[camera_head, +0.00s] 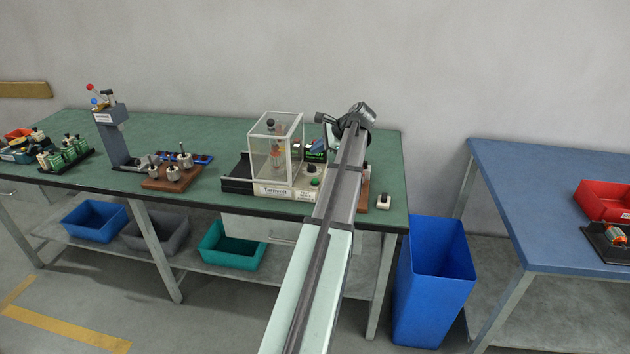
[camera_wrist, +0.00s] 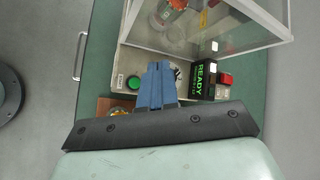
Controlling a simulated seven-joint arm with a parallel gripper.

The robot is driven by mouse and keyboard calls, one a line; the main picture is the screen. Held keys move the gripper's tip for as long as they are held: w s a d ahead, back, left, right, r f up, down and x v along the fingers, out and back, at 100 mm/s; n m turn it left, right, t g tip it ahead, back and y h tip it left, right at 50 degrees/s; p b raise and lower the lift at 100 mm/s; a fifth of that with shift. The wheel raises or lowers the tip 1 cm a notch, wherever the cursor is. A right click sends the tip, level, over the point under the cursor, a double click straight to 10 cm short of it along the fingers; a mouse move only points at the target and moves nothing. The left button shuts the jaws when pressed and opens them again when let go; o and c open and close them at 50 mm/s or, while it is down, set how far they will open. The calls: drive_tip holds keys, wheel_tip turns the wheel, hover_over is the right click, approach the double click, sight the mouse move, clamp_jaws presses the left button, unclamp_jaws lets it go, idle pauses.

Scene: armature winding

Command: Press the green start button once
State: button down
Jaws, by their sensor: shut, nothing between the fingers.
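The green start button (camera_head: 315,182) is a small round button on the light front panel of the winding machine (camera_head: 285,190), to the right of its clear guard box. In the wrist view the green button (camera_wrist: 134,82) shows just left of my gripper's fingertips. My gripper (camera_wrist: 159,66) has blue fingers, closed together with nothing between them. It appears above the machine panel, apart from the button in the picture; the exact height cannot be told.
The clear guard box (camera_head: 276,147) stands beside the button. A black READY display (camera_wrist: 205,77) and a red button (camera_wrist: 226,79) are right of my fingers in the wrist view. A blue bin (camera_head: 435,280) stands beyond.

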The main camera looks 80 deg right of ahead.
hover_over(317, 183)
drive_tip(key=shift+d+f, duration=0.1)
drive_tip(key=shift+f, duration=4.3)
drive_tip(key=shift+f, duration=0.2)
drive_tip(key=shift+f, duration=0.25)
